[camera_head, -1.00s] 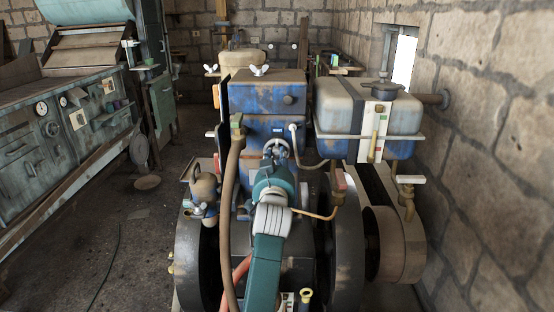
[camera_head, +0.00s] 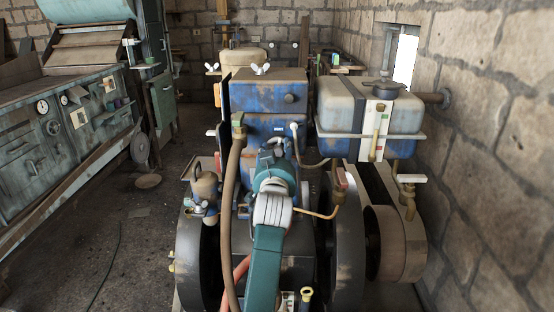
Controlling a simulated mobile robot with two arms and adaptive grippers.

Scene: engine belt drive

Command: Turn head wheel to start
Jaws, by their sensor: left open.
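The blue engine block (camera_head: 262,97) stands in the middle of the head view, with dark flywheels (camera_head: 343,255) at its sides. My left gripper (camera_head: 274,150) is at the engine's front face, at the end of my teal arm that comes up from the bottom edge. Its jaws are open; the fingers are small and mostly hidden behind the wrist. The head wheel is largely hidden behind the gripper, and I cannot tell whether the fingers touch it. My right gripper is not in view.
A brown hose (camera_head: 231,190) hangs just left of my arm. A thin copper pipe (camera_head: 322,214) lies close on the right. The tank (camera_head: 370,108) stands at right, above a belt and pulley (camera_head: 383,243). A workbench (camera_head: 60,125) is at left, with open floor before it.

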